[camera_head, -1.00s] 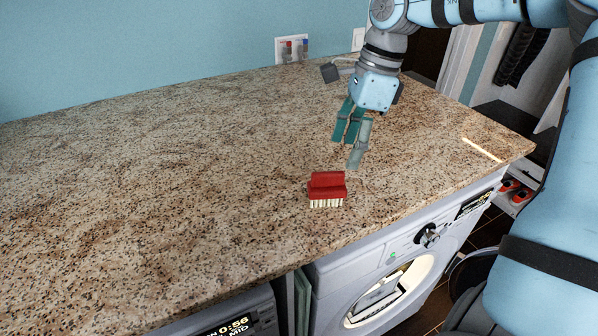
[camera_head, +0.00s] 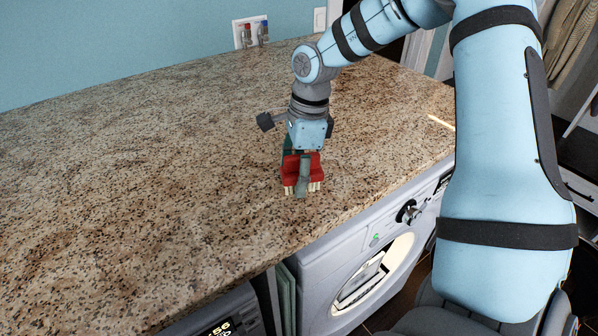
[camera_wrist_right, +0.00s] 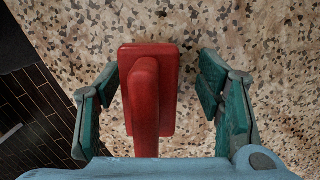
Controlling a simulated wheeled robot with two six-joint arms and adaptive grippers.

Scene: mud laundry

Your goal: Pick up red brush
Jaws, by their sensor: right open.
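The red brush (camera_head: 291,170) stands bristles down on the speckled countertop, near its front edge. My right gripper (camera_head: 296,180) is lowered over it from above and hides its middle in the head view. In the right wrist view the brush (camera_wrist_right: 146,95) lies between the two open fingers of my right gripper (camera_wrist_right: 155,90). The left finger is close beside the brush, and a wider gap shows between the brush and the right finger. My left gripper is not in view.
The granite countertop (camera_head: 140,180) is otherwise clear around the brush. A washing machine (camera_head: 330,265) stands under its front edge. A wall plate with red and blue taps (camera_head: 250,33) is at the back.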

